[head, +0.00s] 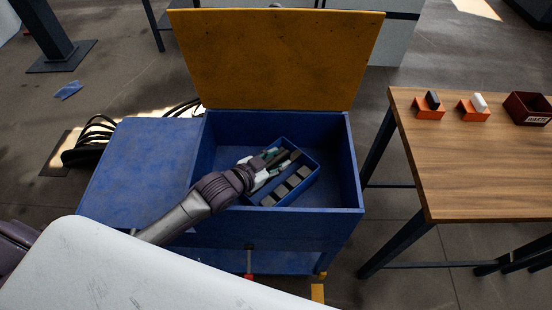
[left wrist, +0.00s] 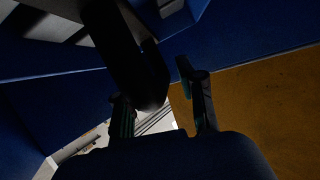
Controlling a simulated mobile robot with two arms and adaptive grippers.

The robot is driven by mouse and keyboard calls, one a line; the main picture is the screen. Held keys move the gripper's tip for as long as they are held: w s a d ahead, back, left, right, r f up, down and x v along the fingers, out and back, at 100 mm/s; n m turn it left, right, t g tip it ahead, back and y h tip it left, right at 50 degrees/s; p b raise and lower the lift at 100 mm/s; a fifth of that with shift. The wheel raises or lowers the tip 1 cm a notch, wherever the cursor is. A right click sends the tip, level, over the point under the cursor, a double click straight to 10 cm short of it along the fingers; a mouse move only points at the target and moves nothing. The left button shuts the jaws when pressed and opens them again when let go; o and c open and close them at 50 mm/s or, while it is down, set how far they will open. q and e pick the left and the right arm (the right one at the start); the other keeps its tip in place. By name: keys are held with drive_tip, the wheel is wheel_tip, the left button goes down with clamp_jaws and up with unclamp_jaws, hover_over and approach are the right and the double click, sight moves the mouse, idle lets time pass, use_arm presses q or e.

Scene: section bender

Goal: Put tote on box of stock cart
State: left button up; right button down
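The blue tote (head: 308,182) sits tilted to the picture's edges inside the open blue box of the stock cart (head: 340,195). Several grey blocks (head: 293,180) lie in it. My left gripper (head: 284,157) reaches down into the box over the tote's upper-left part. Its fingers look apart, with a gap between them. In the left wrist view the gripper (left wrist: 175,85) is dark, and blue walls and pale blocks (left wrist: 60,18) show at the upper left. Whether a finger touches the tote is hidden. My right gripper is not in view.
The box's yellow lid (head: 275,55) stands open at the back. A flat blue top (head: 140,165) lies left of the box. A wooden table (head: 485,165) at the right holds two orange holders (head: 429,114) and a dark red bin (head: 528,108).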

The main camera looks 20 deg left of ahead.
use_arm(q)
drive_tip(key=shift+p+v, duration=0.3)
drive_tip(key=shift+v, duration=3.5)
drive_tip(key=shift+r, duration=0.1)
